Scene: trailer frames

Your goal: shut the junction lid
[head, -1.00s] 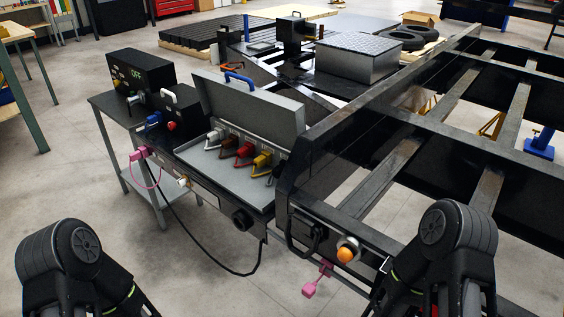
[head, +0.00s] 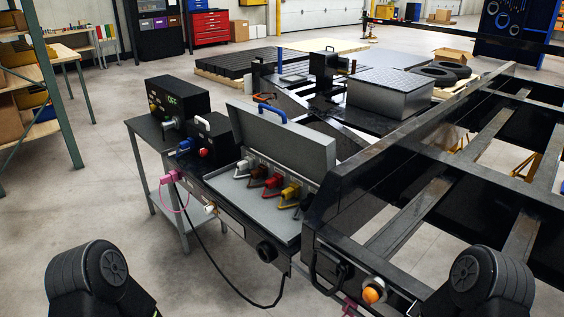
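The junction lid (head: 281,139) is a grey metal panel with a blue handle (head: 272,113) on its top edge. It stands open, tilted up along the back of the junction box (head: 231,196). Inside the box several coloured plugs sit in a row: white, red, yellow and black. My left arm shows at the lower left and my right arm at the lower right, both well in front of the box. Both grippers are below the picture's edge, so their state is hidden.
A small side table (head: 144,128) left of the box holds a black unit (head: 178,103) reading OFF. A black cable (head: 221,270) hangs below the box. The black trailer frame (head: 420,150) fills the right. An orange lamp (head: 371,294) is at front. Open floor lies left.

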